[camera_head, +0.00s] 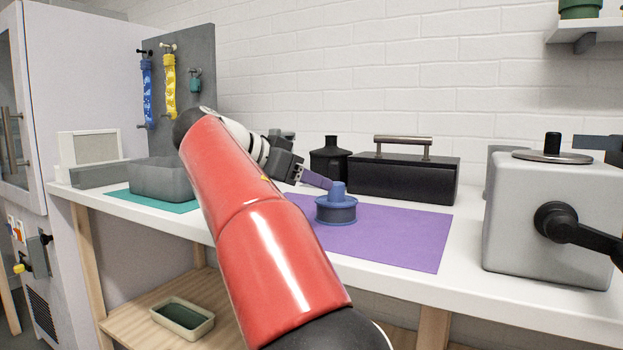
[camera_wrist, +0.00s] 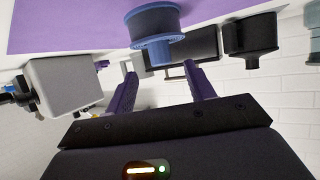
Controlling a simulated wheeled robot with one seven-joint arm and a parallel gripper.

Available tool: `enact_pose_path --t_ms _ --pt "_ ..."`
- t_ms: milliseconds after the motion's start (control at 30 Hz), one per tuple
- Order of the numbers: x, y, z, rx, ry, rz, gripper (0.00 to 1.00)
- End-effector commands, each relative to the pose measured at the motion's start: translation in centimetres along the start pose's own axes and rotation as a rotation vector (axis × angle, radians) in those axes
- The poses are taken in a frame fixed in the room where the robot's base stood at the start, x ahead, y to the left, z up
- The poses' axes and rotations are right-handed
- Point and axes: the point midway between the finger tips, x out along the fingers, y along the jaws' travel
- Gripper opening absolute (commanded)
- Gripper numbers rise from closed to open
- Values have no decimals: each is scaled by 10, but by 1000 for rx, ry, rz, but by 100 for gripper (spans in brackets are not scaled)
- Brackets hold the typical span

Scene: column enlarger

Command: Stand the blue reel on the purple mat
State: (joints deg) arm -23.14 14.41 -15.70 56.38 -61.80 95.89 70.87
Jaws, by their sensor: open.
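My gripper (camera_head: 328,184) is beside the reel's stem in the head view, with one purple finger showing. In the wrist view my gripper (camera_wrist: 161,70) has its fingers apart and empty, the stem just at or beyond the gap between the tips. Whether they touch is unclear.
A black box with a handle (camera_head: 404,178) and a black bottle (camera_head: 329,160) stand behind the mat. A grey machine with a crank (camera_head: 546,220) stands at the right. A grey bin (camera_head: 164,181) is on a teal mat (camera_head: 122,196) at the left. The mat's right part is clear.

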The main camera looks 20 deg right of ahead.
Motion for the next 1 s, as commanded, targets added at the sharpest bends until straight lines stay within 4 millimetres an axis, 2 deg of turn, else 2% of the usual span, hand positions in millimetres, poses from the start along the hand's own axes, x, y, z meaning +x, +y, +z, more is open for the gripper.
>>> enact_pose_path --t_ms 433,900,1000 --pt "-18 0 0 -1 0 -1 54" --pt "-22 0 0 0 1 -1 54" --pt "-28 -1 0 -1 1 -3 54"
